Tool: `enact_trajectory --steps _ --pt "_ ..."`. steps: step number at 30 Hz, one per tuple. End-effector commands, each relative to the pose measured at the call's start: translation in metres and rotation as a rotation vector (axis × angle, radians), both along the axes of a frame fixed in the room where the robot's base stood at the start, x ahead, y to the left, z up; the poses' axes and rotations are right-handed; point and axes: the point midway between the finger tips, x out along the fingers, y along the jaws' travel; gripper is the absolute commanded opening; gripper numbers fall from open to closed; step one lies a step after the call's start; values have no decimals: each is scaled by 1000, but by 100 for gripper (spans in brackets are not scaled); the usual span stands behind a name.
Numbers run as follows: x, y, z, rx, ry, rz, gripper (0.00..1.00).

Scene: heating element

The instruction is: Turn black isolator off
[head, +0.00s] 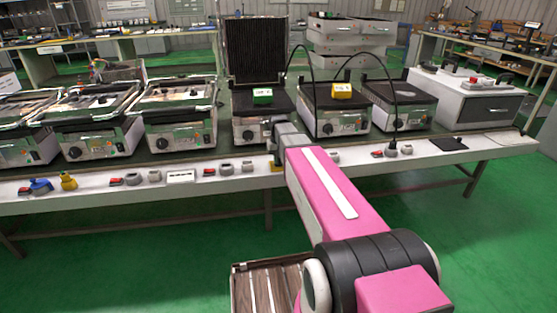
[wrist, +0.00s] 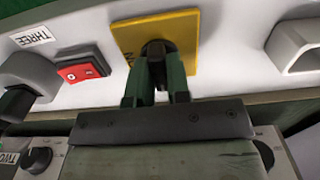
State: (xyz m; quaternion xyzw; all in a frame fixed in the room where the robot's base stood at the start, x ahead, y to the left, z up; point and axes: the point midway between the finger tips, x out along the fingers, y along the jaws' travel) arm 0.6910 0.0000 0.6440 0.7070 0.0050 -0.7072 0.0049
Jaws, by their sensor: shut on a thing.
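The black isolator (wrist: 155,47) is a dark rotary knob on a yellow square plate (wrist: 187,27) fixed to the white bench front. In the wrist view, my gripper (wrist: 157,75) has its two green fingers shut on the knob, one on each side. Part of the lettering on the plate is hidden by the fingers and knob, and I cannot read the knob's position. In the head view, my gripper (head: 275,150) reaches the bench front at centre, and only a bit of the yellow plate shows beside it.
A red rocker switch (wrist: 83,70) and a label reading THREE (wrist: 33,36) are left of the plate. A grey socket (wrist: 293,48) is to its right. Several grills stand on the bench, one with its lid raised (head: 257,50). The green floor in front is mostly clear.

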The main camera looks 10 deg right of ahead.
Motion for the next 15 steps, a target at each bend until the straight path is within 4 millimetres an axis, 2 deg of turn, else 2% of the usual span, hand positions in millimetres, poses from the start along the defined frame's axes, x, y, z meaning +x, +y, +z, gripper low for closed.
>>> enact_trajectory --steps 8,9,11,12,15 --pt "0 0 1 -1 -1 4 0" --pt "0 0 1 -1 -1 4 20" --pt "0 0 1 -1 -1 3 40" --pt "0 0 0 -1 -1 3 43" --pt "0 0 0 0 -1 2 43"
